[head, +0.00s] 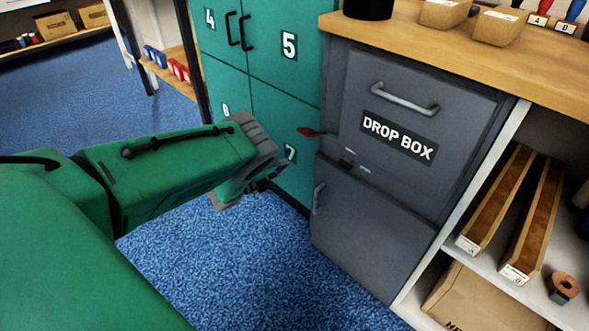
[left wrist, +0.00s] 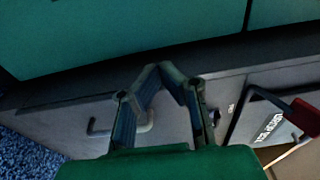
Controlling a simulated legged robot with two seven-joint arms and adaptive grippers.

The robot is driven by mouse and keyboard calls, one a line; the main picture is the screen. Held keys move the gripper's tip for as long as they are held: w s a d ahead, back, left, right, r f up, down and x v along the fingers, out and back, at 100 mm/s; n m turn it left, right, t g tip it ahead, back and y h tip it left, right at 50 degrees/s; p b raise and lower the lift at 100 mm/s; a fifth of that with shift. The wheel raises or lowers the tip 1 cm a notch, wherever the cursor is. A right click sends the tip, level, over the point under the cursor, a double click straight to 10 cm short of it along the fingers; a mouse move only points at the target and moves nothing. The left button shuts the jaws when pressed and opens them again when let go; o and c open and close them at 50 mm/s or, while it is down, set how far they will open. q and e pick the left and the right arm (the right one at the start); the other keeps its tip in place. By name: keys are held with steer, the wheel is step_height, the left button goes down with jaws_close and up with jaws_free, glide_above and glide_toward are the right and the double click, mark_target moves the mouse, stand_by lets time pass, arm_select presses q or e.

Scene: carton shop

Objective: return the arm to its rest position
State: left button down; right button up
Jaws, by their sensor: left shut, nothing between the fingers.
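My left arm (head: 165,163), green, reaches in from the left in the head view. Its gripper (head: 264,176) hangs in front of the green lockers, left of the grey drop box (head: 399,137), and is partly hidden by the grey wrist. In the left wrist view the two fingertips (left wrist: 167,72) come together with nothing held. Beyond them is a grey front with a bar handle (left wrist: 122,127). My right gripper is in neither view.
Green lockers (head: 279,97) stand behind the gripper. A red piece (head: 309,131) sticks out at the drop box's left side. A wooden counter (head: 470,50) and a shelf with long cartons (head: 497,199) are at right. Blue floor (head: 220,260) is clear below the arm.

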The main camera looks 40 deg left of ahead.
arm_select(q)
steer(key=a, duration=0.4)
steer(key=shift+s+f, duration=0.1)
steer(key=shift+s, duration=0.1)
